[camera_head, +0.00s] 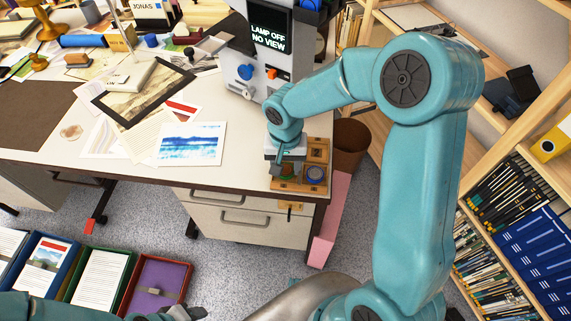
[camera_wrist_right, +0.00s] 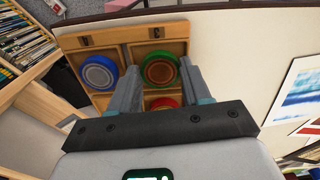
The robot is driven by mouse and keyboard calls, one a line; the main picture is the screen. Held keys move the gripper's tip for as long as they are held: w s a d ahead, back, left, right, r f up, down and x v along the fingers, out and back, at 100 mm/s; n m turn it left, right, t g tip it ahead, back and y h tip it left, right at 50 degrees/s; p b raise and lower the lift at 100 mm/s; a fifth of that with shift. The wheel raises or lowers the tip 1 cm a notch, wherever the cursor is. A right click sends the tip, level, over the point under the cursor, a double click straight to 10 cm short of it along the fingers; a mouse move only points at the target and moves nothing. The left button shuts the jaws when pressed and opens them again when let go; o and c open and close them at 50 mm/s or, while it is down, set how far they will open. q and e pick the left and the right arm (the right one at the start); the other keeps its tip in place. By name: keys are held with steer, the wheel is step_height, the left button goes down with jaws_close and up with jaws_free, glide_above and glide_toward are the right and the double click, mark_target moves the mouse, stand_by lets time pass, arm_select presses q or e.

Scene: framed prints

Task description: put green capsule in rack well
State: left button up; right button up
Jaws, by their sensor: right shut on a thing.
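The green capsule (camera_wrist_right: 160,71) is a round piece with a green rim and brownish centre, between the two fingers of my right gripper (camera_wrist_right: 157,82) in the wrist view. The gripper is shut on it. The capsule is at or over a well of the wooden rack (camera_wrist_right: 85,43); I cannot tell whether it rests on the well floor. In the head view my right gripper (camera_head: 287,168) points down at the rack (camera_head: 318,155) at the desk's front right corner, largely hiding the capsule (camera_head: 290,177). My left gripper (camera_head: 185,313) shows partly at the bottom edge; its opening is unclear.
A blue-rimmed capsule (camera_wrist_right: 98,74) sits in the well beside the green one. A red capsule (camera_wrist_right: 164,103) is partly hidden by my gripper. A grey lamp-screen device (camera_head: 250,75) stands just behind the rack. Papers (camera_head: 190,145) lie left of it.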

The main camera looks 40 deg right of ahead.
mark_target(286, 169)
steer(key=shift+f, duration=0.1)
steer(key=o, duration=1)
steer(key=shift+o, duration=0.2)
steer(key=shift+r, duration=0.25)
step_height(286, 169, up, 12)
steer(key=p, duration=0.1)
steer(key=shift+f, duration=0.15)
